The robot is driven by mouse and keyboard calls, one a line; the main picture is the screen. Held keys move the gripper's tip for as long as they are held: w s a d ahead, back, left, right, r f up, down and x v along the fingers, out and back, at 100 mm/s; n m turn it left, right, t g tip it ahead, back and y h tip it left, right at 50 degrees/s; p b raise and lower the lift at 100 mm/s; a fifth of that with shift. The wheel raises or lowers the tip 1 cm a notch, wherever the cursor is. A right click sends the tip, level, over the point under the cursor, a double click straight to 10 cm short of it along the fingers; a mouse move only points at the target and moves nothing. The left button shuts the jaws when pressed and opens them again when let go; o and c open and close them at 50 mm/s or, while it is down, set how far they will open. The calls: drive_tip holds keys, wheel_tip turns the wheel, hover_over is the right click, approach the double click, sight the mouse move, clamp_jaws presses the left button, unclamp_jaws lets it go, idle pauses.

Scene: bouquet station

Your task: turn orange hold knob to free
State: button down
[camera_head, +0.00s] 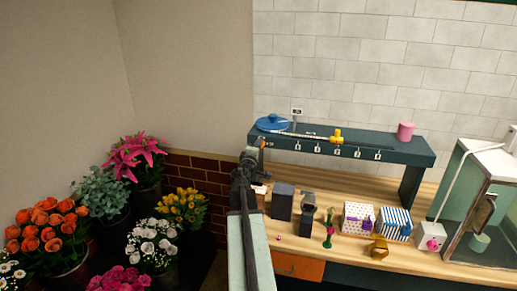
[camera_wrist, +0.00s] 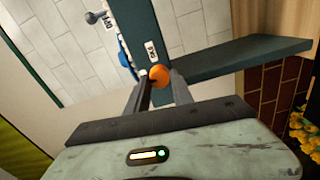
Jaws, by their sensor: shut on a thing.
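The orange hold knob (camera_wrist: 159,74) is a round orange ball with a dark mark on its face, at the left front end of the dark green shelf (camera_head: 345,143). In the wrist view my gripper (camera_wrist: 158,88) has its two dark fingers on either side of the knob, shut on it. In the head view my gripper (camera_head: 257,156) reaches the shelf's left end, and only a small bit of the orange knob (camera_head: 263,144) shows past it. A small white label (camera_wrist: 152,51) is beside the knob; its lettering is too small to read surely.
A blue round dish (camera_head: 272,122) and a yellow sliding piece (camera_head: 336,136) on a scale beam stand on the shelf. A pink cylinder (camera_head: 405,131) is at its right. Dark blocks (camera_head: 282,202) and patterned boxes (camera_head: 357,217) stand on the counter below. Flower buckets fill the left.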

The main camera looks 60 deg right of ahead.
drive_tip(key=shift+n, duration=0.7)
drive_tip(key=c, duration=1.1)
unclamp_jaws()
drive_tip(key=shift+a, duration=0.1)
drive_tip(key=v, duration=0.7)
drive_tip(key=shift+a, duration=0.25)
